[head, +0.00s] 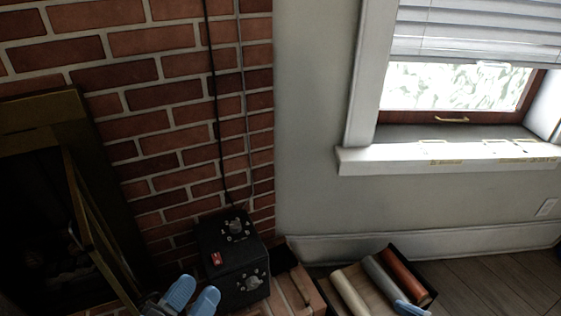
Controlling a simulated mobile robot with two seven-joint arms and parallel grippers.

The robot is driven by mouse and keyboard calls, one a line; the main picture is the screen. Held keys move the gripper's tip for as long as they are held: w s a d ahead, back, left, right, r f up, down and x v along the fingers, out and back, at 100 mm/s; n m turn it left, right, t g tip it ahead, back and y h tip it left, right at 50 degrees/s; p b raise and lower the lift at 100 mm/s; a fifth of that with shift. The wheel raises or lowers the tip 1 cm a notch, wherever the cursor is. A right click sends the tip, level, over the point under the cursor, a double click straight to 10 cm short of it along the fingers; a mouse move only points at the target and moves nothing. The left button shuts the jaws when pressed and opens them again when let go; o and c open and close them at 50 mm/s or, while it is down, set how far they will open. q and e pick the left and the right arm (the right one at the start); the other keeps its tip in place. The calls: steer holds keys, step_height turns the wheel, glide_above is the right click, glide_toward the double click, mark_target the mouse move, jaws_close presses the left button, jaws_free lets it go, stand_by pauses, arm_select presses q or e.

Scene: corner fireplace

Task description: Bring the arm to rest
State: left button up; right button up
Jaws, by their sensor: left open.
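My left gripper (192,299) shows at the bottom edge with two light blue fingertips set apart. It is open, with nothing seen between the tips. It is in front of a black box (238,262) with knobs and a red switch, by the brick wall. Whether it touches the box I cannot tell. A light blue tip at the bottom edge, over the tray on the right, looks like part of my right gripper (411,308). The rest of it is cut off, so its jaws cannot be judged.
A dark-rimmed tray (410,262) holds cream, grey and orange-red rolls. The fireplace opening with a brass-coloured frame (84,215) is on the left. A brick hearth (299,290) lies between box and tray. A window sill (450,156) juts out at right. Wooden floor (500,285) is clear at lower right.

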steer(key=w+a+r+m+t+h+p, duration=0.2)
steer(key=w+a+r+m+t, duration=0.3)
steer(key=a+r+m, duration=0.4)
arm_select(q)
steer(key=s+a+r+g+y+p, duration=0.4)
steer(key=a+r+g+y+p, duration=0.2)
steer(key=p, duration=3)
steer(key=shift+a+r+g, duration=0.2)
steer(key=shift+a+g, duration=0.1)
steer(key=shift+a, duration=0.65)
arm_select(e)
steer(key=s+d+r+g+h, duration=0.4)
steer(key=d+r+g+h, duration=0.1)
steer(key=d, duration=0.4)
steer(key=shift+s+r+h, duration=0.25)
steer(key=shift+s+h, duration=0.15)
